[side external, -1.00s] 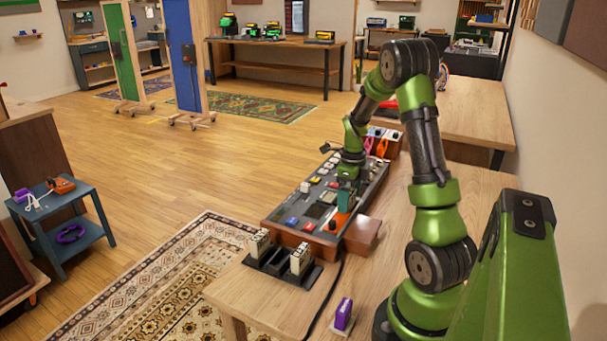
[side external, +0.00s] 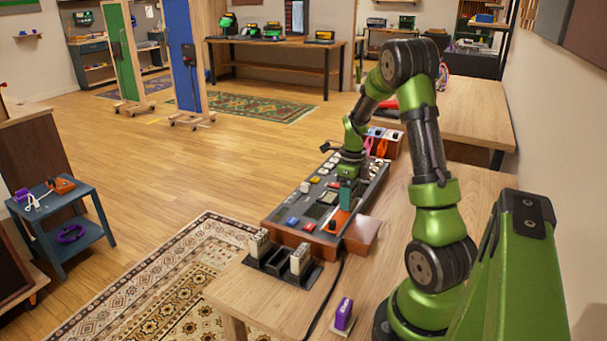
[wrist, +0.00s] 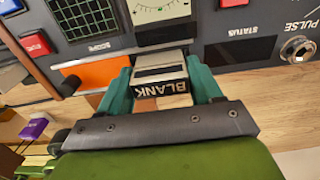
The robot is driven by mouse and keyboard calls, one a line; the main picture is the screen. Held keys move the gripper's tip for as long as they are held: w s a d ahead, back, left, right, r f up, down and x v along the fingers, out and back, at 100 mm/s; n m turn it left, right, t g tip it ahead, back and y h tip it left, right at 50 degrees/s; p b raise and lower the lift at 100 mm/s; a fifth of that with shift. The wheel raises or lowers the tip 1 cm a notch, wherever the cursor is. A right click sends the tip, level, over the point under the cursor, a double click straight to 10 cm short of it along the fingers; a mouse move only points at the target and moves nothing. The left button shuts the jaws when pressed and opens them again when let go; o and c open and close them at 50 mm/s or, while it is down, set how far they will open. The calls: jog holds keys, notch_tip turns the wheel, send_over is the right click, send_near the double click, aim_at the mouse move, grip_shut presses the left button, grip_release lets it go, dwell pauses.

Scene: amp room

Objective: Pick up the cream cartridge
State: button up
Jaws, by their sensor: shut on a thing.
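A pale cream-grey cartridge (wrist: 161,73) with a black face reading BLANK sits between my gripper's teal fingers in the wrist view. My gripper (wrist: 160,80) is shut on it, one finger on each side. The cartridge's far end meets the dark console (wrist: 220,30), and I cannot tell how much of it is inside. In the side view my gripper (side external: 346,195) is low at the console's near right edge, and the held cartridge is hidden there. Two other cream cartridges (side external: 260,242) (side external: 300,258) stand upright in a black rack (side external: 278,268) on the table.
The console (side external: 288,222) carries many buttons and a meter. An orange panel (wrist: 100,74) is beside my gripper. A purple cartridge (side external: 344,313) stands near my base. Bare table (side external: 395,215) lies to the right.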

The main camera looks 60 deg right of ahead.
jog(key=r, duration=0.3)
jog(key=shift+s+a+r, duration=0.1)
jog(key=shift+a+r, duration=0.05)
jog(key=shift+a, duration=0.05)
jog(key=s+a+r, duration=0.1)
jog(key=s+a, duration=0.9)
jog(key=a, duration=0.1)
jog(key=shift+s+a, duration=0.15)
jog(key=shift+a, duration=0.25)
jog(key=shift+r, duration=0.15)
jog(key=shift+r, duration=0.4)
